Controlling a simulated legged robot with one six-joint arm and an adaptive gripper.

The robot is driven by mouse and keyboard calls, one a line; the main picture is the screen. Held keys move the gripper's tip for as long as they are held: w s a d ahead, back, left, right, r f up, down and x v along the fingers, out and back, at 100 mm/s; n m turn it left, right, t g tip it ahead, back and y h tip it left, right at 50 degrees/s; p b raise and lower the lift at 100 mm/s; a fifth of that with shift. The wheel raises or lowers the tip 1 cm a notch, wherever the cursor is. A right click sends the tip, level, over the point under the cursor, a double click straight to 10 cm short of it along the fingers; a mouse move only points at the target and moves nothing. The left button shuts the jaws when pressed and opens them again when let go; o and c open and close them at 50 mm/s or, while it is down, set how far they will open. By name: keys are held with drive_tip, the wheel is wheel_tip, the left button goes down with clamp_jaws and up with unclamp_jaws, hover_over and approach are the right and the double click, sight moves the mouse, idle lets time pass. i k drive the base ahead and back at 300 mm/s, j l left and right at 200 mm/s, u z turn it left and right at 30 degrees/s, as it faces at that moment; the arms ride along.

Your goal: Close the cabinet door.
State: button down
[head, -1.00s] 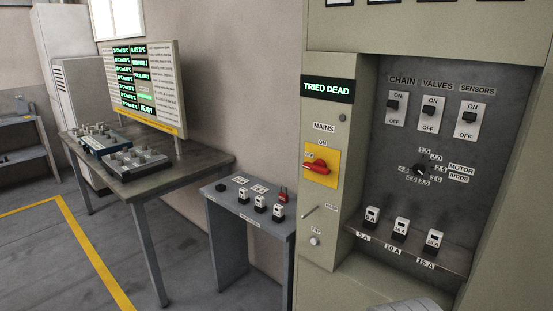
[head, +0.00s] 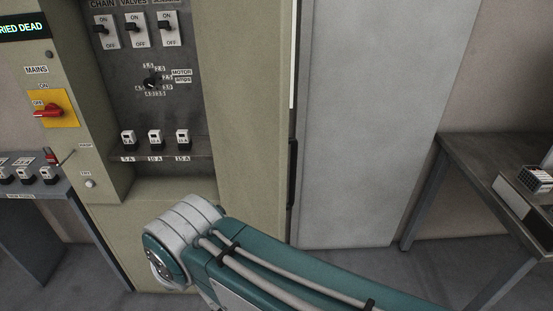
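The olive control cabinet (head: 245,90) stands at left and centre in the head view, with its recessed switch panel (head: 120,80) uncovered. A flat light-grey panel (head: 375,120) stands upright just right of the cabinet; it looks like the cabinet door standing open, though its hinge is not clear. A dark strip like a handle (head: 292,175) shows at its left edge. My teal and white arm crosses the bottom of the view in front of the cabinet and panel. My gripper is out of view.
A red mains switch on a yellow plate (head: 53,108) is on the cabinet's left face. A small grey bench (head: 30,205) with fuses stands left. A dark-topped table (head: 470,165) stands right, with a box (head: 537,180) on it. Grey floor shows between panel and table.

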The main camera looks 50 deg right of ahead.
sight(244, 47)
drive_tip(key=k+l, duration=0.1)
drive_tip(key=l, duration=0.35)
drive_tip(key=k+l+u, duration=0.1)
drive_tip(key=l, duration=0.35)
drive_tip(key=k+l, duration=0.15)
drive_tip(key=l, duration=0.25)
drive_tip(key=k+l+u, duration=0.15)
drive_tip(key=l, duration=0.3)
drive_tip(key=k+j+z, duration=0.2)
drive_tip(key=k+j, duration=0.25)
drive_tip(key=j, duration=0.1)
